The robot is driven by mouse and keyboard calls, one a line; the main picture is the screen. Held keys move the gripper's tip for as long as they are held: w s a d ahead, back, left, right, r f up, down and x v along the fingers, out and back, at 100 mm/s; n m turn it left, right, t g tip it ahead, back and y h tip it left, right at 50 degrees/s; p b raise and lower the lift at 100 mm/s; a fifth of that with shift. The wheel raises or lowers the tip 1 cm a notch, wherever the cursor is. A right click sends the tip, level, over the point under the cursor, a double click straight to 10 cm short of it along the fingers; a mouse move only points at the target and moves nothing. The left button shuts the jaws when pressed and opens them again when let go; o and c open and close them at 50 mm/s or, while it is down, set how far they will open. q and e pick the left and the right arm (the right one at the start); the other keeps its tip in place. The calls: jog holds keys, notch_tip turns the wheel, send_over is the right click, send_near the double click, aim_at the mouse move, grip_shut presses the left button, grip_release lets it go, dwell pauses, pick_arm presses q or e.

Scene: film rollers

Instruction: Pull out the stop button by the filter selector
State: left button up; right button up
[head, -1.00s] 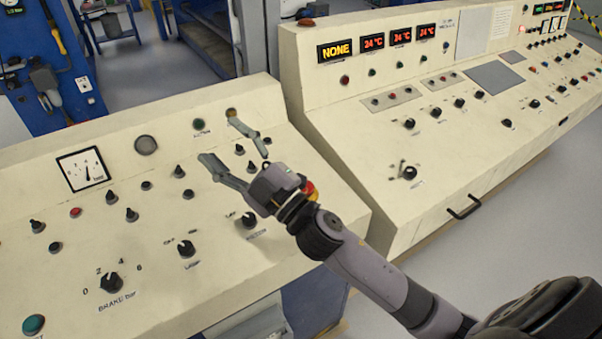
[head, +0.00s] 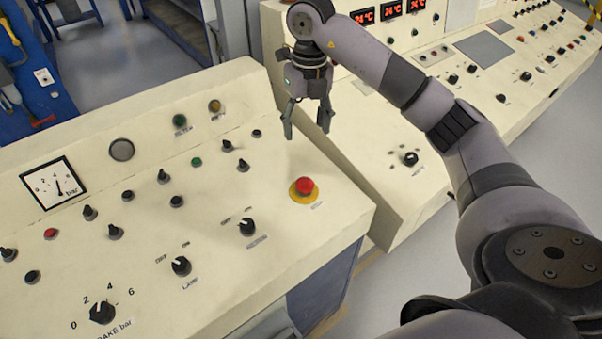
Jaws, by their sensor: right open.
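The stop button (head: 305,186) is a red mushroom head on a yellow round base at the right end of the near cream console. A black knob (head: 246,227), probably the filter selector, sits to its lower left; its label is too small to read surely. My right gripper (head: 307,134) is open and empty, its two fingers pointing down. It appears above and behind the stop button in the head view, apart from it. The button is in full view. My left gripper is not in view.
The near console (head: 340,215) carries other knobs, including the lamp knob (head: 181,266) and brake knob (head: 103,312), and a pressure gauge (head: 54,183). A second console (head: 375,180) with temperature displays stands to the right. Grey floor is free at the back left.

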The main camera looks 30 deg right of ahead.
aim_at(304, 181)
notch_tip(304, 181, down, 17)
jog(key=p, duration=0.4)
jog(key=shift+a+f, duration=0.1)
jog(key=shift+a, duration=0.05)
grip_shut()
dwell(0.7)
